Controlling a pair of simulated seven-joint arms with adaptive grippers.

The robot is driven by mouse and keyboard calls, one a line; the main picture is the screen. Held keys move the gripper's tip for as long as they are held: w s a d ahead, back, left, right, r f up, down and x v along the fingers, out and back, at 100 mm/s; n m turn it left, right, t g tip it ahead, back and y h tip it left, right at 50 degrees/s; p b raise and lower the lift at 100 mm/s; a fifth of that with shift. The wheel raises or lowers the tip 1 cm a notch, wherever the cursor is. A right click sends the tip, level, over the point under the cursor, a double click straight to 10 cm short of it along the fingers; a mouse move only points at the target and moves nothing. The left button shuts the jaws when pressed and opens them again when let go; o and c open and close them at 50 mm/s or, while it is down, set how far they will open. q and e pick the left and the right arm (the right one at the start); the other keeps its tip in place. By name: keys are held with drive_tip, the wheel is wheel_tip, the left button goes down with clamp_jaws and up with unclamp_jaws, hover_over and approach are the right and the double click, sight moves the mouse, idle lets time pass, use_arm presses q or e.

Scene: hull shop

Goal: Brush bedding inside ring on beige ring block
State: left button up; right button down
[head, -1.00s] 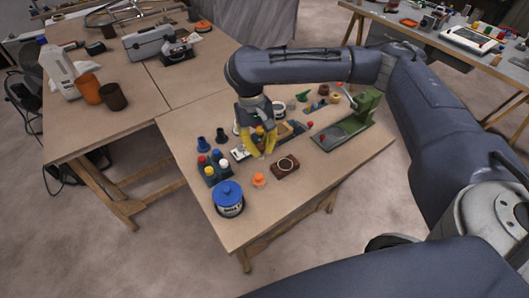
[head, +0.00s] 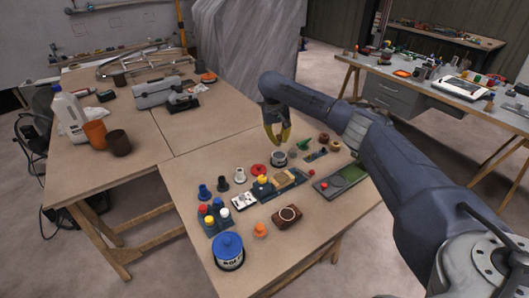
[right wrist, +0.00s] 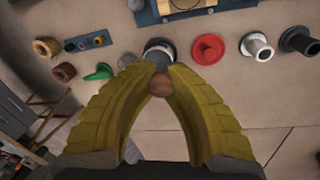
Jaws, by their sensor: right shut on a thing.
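My right gripper (head: 277,140) has yellow fingers and is at the back of the bench, above a small grey pot (head: 279,158). In the right wrist view its fingertips (right wrist: 160,80) close on a small rounded brown piece (right wrist: 161,86), which looks like a handle end. The rest of that piece is hidden, so I cannot tell whether it is a brush. The pot (right wrist: 158,48) shows just beyond the fingertips. My left gripper is not in view.
A blue-lidded tin (head: 228,250), an orange piece (head: 260,230) and a rack of coloured bottles (head: 213,218) stand front left. A red disc (head: 258,169) lies left of the pot. A green fixture (head: 340,181) is on the right.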

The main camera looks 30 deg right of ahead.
sight(280, 143)
drive_tip(key=shift+w+d+n, duration=0.2)
drive_tip(key=shift+d+n, duration=0.1)
drive_tip(key=shift+d, duration=0.4)
drive_tip(key=shift+n+t, duration=0.4)
drive_tip(key=shift+t, duration=0.1)
drive_tip(key=shift+w+f+h, duration=0.1)
drive_tip(key=shift+h, duration=0.2)
drive_tip(key=shift+a+x, duration=0.2)
drive_tip(key=shift+x, duration=0.75)
drive_tip(key=shift+a+x, duration=0.15)
drive_tip(key=shift+x, duration=0.75)
drive_tip(key=shift+a+x, duration=0.2)
drive_tip(key=shift+x, duration=0.75)
drive_tip(key=shift+s+f, duration=0.25)
drive_tip(key=shift+f, duration=0.65)
drive_tip(key=shift+w+d+v, duration=0.1)
drive_tip(key=shift+d+v, duration=0.1)
drive_tip(key=shift+v, duration=0.95)
drive_tip(key=shift+w+d+v, duration=0.1)
drive_tip(key=shift+d+v, duration=0.15)
drive_tip(key=shift+v, duration=0.9)
drive_tip(key=shift+w+d+v, duration=0.1)
drive_tip(key=shift+d+v, duration=0.1)
drive_tip(key=shift+v, duration=0.95)
drive_tip(key=shift+r, duration=0.15)
